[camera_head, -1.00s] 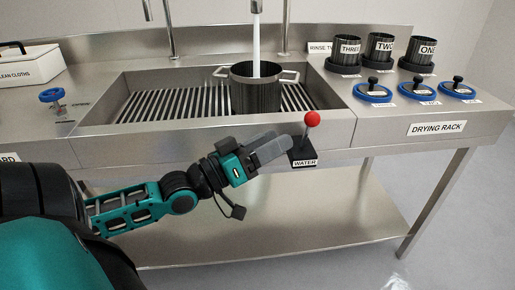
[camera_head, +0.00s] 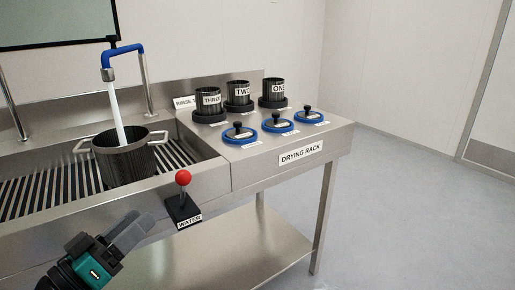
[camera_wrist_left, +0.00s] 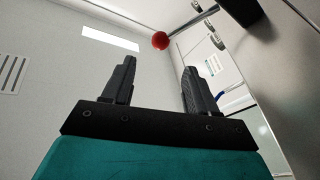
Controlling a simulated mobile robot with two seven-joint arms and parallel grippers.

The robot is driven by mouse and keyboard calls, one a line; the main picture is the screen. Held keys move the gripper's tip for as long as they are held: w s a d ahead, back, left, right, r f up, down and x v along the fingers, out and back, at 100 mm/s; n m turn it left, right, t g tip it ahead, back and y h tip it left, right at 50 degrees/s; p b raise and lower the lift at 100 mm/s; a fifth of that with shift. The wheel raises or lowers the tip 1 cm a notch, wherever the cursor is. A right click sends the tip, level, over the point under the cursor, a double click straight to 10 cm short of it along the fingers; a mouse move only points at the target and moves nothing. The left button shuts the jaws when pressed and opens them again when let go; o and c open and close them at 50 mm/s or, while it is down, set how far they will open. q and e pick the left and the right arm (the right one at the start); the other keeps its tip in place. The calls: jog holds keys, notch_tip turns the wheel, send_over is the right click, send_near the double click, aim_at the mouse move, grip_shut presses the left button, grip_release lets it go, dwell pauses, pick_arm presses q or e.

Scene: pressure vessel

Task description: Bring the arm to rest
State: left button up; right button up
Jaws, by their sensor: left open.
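My left gripper (camera_head: 128,230) is in front of the sink's front edge at the lower left of the head view. It is open and empty; its two fingers stand apart in the left wrist view (camera_wrist_left: 157,85). The water lever with a red ball knob (camera_head: 183,177) stands to the right of and above the gripper, apart from it. The knob also shows beyond the fingers in the left wrist view (camera_wrist_left: 160,41). My right gripper is not in view.
Water runs from the blue tap (camera_head: 121,56) into a dark pot (camera_head: 124,160) on the slatted sink. The drying rack (camera_head: 300,153) holds three labelled dark vessels (camera_head: 238,93) and three blue lids (camera_head: 278,125). Open floor (camera_head: 400,215) lies to the right.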

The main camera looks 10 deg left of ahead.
pick_arm(q)
jog(key=s+d+f+m+g+y+p, duration=0.1)
jog(key=s+d+f+g+y+p, duration=0.1)
jog(key=d+f, duration=0.5)
jog(key=s+d+f+m+g+y+p, duration=0.2)
jog(key=s+d+f+g+p, duration=0.3)
jog(key=f, duration=0.8)
jog(key=shift+d+m+g+y+p, duration=0.3)
jog(key=shift+d+g+y+p, duration=0.1)
jog(key=shift+d+g+p, duration=0.5)
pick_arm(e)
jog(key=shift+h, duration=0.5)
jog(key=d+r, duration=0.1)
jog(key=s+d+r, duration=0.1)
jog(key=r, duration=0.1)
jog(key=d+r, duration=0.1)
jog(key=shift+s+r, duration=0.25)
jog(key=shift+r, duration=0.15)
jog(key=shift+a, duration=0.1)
